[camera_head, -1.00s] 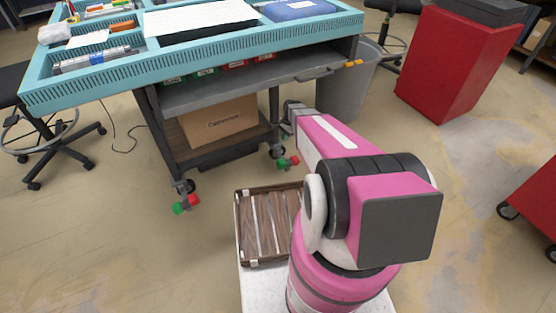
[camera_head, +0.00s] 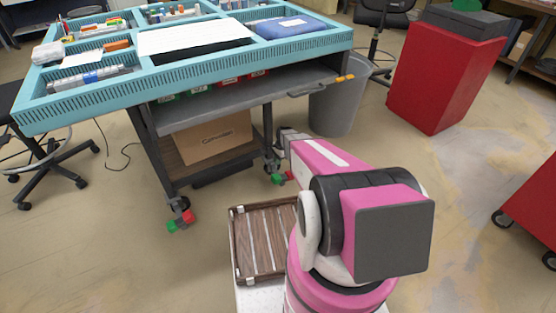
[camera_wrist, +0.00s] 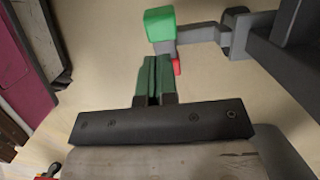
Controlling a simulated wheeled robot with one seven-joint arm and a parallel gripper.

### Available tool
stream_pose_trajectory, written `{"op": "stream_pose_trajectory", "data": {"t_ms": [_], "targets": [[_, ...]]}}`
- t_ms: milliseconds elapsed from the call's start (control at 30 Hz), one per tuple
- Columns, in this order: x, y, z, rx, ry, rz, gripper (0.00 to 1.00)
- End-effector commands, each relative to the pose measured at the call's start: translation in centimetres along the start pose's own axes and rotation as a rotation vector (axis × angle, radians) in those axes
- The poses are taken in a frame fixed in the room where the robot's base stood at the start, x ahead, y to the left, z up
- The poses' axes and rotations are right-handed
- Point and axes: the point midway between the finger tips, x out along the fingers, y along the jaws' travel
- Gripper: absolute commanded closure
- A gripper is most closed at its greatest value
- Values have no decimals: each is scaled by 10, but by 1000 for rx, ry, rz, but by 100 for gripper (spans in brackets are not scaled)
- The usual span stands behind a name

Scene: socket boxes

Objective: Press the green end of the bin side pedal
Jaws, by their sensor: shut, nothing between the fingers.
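The bin side pedal is a small caster pedal at the right front leg of the cart, with a green end (camera_head: 277,179) and a red end (camera_head: 290,175). In the wrist view the green end (camera_wrist: 160,25) is a block at top centre on a grey bracket, and a sliver of the red end (camera_wrist: 176,67) shows below it. My gripper (camera_wrist: 152,78) is shut and empty, its dark green fingers pointing toward the pedal, with the tips just below the green end in the picture. I cannot tell whether they touch. In the head view my arm hides the gripper.
The turquoise-topped cart (camera_head: 105,83) carries tools in compartments, with a cardboard box (camera_head: 212,138) below. The grey bin (camera_head: 337,108) stands behind my arm. Another pedal (camera_head: 181,221) is at the left caster. A red cabinet (camera_head: 440,80) is right. A brown slatted tray (camera_head: 262,240) sits beside my arm.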

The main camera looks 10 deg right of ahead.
Motion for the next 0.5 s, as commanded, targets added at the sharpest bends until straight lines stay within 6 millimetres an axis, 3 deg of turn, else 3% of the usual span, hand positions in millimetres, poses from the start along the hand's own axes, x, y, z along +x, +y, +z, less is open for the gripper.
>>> {"op": "stream_pose_trajectory", "data": {"t_ms": [300, 500], "targets": [[61, -1, -1, 0, 0, 1, 100], [87, -1, 0, -1, 0, 1, 100]]}}
